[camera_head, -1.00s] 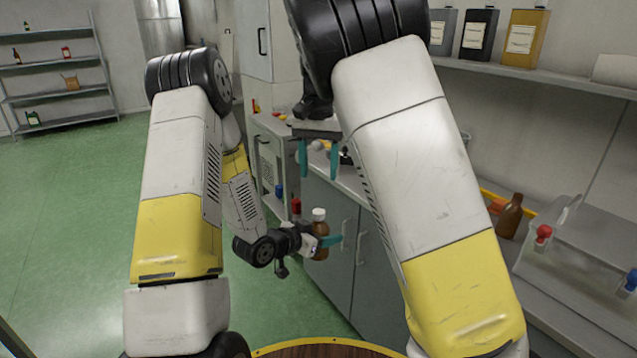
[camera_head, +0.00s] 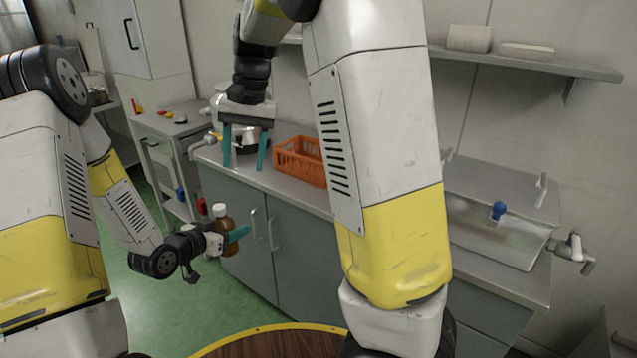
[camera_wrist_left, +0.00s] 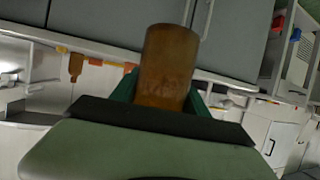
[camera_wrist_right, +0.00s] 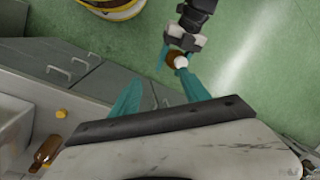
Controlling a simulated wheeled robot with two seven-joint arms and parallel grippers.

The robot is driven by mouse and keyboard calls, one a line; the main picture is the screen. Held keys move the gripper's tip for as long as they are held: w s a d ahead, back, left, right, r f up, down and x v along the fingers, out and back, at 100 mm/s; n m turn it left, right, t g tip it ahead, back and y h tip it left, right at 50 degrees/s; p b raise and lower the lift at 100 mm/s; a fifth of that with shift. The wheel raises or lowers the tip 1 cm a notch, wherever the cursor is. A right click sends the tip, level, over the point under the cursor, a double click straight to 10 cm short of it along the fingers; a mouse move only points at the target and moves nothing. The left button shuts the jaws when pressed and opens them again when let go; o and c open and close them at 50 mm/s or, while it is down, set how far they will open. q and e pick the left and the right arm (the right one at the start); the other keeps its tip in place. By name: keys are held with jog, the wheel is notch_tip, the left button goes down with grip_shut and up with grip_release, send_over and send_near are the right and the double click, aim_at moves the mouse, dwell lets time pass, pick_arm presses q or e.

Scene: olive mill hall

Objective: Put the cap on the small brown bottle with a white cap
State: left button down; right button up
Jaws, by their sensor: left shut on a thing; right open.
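The small brown bottle (camera_head: 229,228) is upright in my left gripper (camera_head: 232,236), which is shut on its body. A white cap (camera_head: 220,210) sits at the bottle's top; whether it is fastened I cannot tell. The bottle's brown body (camera_wrist_left: 166,70) stands between the fingers in the left wrist view. The cap (camera_wrist_right: 181,62) also shows in the right wrist view, beyond the fingertips. My right gripper (camera_head: 247,148) is open and empty, pointing down, higher than the bottle and apart from it.
A grey counter (camera_head: 285,187) with cabinet doors runs behind the grippers, with an orange crate (camera_head: 290,160) on it. Another brown bottle (camera_wrist_right: 46,152) is on the counter. Green floor (camera_head: 225,300) is open at lower left.

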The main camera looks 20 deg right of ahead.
jog(key=s+d+r+n+t, duration=0.1)
jog(key=s+d+t, duration=0.1)
jog(key=s+d, duration=0.2)
jog(key=s+d+r+t, duration=0.1)
jog(key=s+d+t, duration=0.1)
jog(key=s, duration=0.7)
jog(key=s+d+r+n+t, duration=0.1)
jog(key=s+d+t, duration=0.1)
jog(key=s+d, duration=0.3)
jog(key=s, duration=0.2)
jog(key=shift+s+d+n, duration=0.3)
jog(key=shift+s, duration=0.05)
jog(key=shift+r, duration=0.1)
